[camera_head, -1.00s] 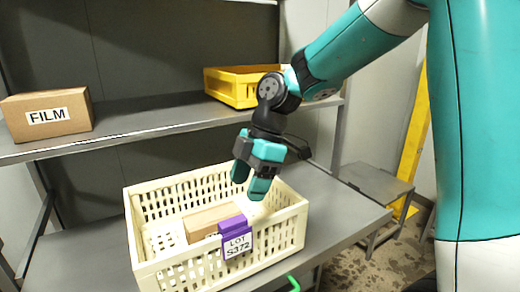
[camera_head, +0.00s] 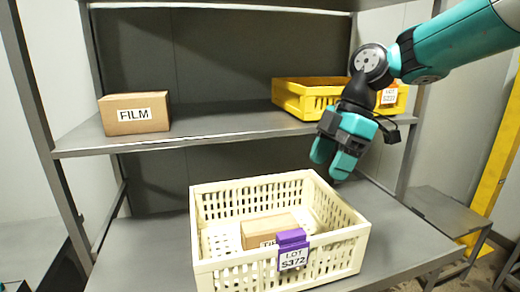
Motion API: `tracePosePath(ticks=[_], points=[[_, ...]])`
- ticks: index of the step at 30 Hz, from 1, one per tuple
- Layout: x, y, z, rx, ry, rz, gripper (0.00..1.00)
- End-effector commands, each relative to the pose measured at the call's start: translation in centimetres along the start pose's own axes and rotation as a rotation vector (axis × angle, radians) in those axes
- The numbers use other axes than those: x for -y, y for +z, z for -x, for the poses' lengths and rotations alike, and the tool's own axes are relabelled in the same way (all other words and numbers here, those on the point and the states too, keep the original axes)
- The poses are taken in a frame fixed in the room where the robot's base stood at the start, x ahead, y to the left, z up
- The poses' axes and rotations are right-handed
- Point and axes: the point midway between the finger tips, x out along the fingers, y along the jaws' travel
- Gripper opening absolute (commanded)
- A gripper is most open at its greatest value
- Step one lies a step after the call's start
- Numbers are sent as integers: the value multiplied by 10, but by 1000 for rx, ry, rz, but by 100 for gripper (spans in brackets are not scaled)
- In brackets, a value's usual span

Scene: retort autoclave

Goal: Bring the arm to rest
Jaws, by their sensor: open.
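My gripper (camera_head: 333,166) hangs from my teal and black arm (camera_head: 455,42), above the back right part of a cream slatted crate (camera_head: 215,275). Its teal fingers point down, apart and with nothing between them. The crate stands on the lower grey shelf. A purple clip with a label reading LOT S372 (camera_head: 292,252) sits on the crate's front rim. A brown box (camera_head: 262,224) lies inside the crate, partly hidden by the clip and front wall.
A brown box labelled FILM (camera_head: 136,113) stands on the upper shelf (camera_head: 220,122) at left. A yellow crate (camera_head: 290,97) stands there at right, behind my arm. A low grey table (camera_head: 447,210) and a yellow post (camera_head: 495,160) are at right.

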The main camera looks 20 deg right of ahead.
Motion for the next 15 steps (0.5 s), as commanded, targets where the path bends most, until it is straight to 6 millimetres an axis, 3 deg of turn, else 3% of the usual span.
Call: tracePosePath(ticks=[5,10,15], points=[[20,-24,-13,-3,-5,-105,63],[89,-71,-51,1,-8,-453,63],[156,-84,-84,16,5,-780,63]])
